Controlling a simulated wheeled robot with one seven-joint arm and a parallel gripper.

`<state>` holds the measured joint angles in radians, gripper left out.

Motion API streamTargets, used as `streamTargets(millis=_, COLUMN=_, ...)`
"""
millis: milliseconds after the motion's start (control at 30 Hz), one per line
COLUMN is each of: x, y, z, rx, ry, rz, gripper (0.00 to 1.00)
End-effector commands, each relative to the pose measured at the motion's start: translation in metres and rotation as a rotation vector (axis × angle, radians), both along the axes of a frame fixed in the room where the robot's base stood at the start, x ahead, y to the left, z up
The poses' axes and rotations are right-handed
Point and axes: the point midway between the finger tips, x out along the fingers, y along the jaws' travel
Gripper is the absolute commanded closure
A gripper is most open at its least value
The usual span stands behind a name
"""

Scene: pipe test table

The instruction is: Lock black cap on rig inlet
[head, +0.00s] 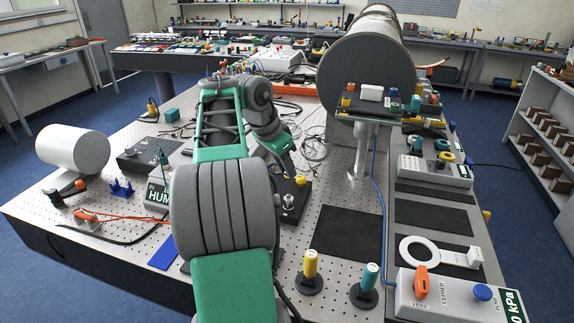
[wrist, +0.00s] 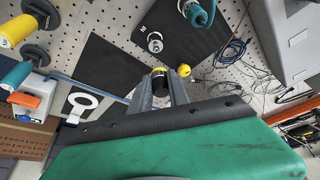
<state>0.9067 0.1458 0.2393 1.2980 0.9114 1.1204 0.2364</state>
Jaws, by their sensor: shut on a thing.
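My gripper (wrist: 160,92) is shut on a black cap (wrist: 159,82) with a yellow band or edge, shown between the fingertips in the wrist view. In the head view my gripper (head: 286,152) is above the far part of a black plate; the cap cannot be made out there. The black plate (wrist: 182,42) carries a bare silver fitting (wrist: 155,42), seemingly the rig inlet, beside a partly legible white letter. The fitting also shows in the head view (head: 289,201). The cap appears apart from it. A second silver fitting with a teal part (wrist: 203,12) is at the wrist view's top edge.
A yellow ball-like knob (head: 300,180) is close to my gripper. Yellow (head: 310,264) and teal (head: 370,277) cylinders stand on black bases in front. A pressure box (head: 455,298) with an orange lever and a white ring (head: 418,250) are right. Loose cables (head: 312,145) lie behind.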

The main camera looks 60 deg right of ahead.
Motion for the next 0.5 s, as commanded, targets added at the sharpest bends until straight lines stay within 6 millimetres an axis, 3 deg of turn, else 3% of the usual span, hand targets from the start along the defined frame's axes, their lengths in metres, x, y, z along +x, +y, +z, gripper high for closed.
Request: streamTargets(millis=500, x=0.000, y=0.000, z=-0.047, rx=0.001, ry=0.000, rz=0.000, gripper=1.00)
